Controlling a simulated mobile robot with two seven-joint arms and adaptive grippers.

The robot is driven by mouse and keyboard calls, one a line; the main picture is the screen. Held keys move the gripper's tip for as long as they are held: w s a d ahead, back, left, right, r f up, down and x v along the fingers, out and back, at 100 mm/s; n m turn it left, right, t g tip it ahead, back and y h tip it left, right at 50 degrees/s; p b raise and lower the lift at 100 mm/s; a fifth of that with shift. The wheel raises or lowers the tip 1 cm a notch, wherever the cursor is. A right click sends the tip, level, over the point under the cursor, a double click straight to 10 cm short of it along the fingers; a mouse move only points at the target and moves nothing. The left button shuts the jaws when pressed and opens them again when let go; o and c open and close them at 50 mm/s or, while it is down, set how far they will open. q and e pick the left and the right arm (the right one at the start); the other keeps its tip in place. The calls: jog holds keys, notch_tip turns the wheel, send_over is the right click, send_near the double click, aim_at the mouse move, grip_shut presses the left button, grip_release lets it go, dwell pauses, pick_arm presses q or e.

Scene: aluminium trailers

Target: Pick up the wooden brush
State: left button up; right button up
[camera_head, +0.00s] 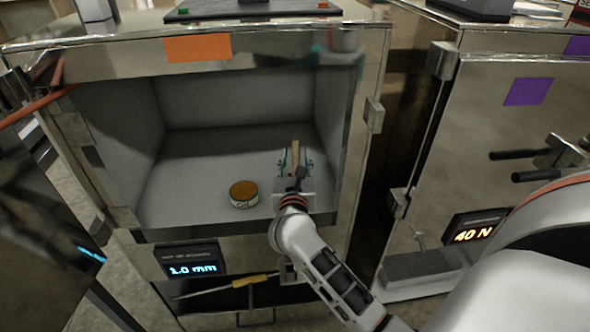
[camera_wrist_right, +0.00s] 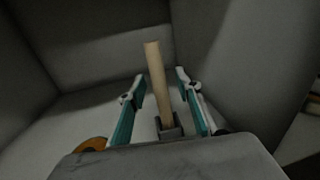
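The wooden brush (camera_head: 295,152) is inside the open metal compartment, toward its right side. In the right wrist view its pale wooden handle (camera_wrist_right: 157,80) stands up, slightly tilted, with a small dark grey block at its lower end. My right gripper (camera_head: 297,168) reaches into the compartment. In the wrist view its two teal-lined fingers (camera_wrist_right: 160,98) are spread on either side of the handle, with a visible gap on each side. The brush's lower end is partly hidden by the gripper body. My left gripper is not in view.
A round tin with a brown-orange top (camera_head: 244,193) stands on the compartment floor (camera_head: 190,190), left of my right gripper. The compartment walls are close on the right. A closed metal cabinet (camera_head: 470,110) with a purple label stands to the right. A yellow-handled tool (camera_head: 250,281) is below.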

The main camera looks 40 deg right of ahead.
grip_shut()
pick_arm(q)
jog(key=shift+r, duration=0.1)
pick_arm(e)
jog(key=shift+r, duration=0.1)
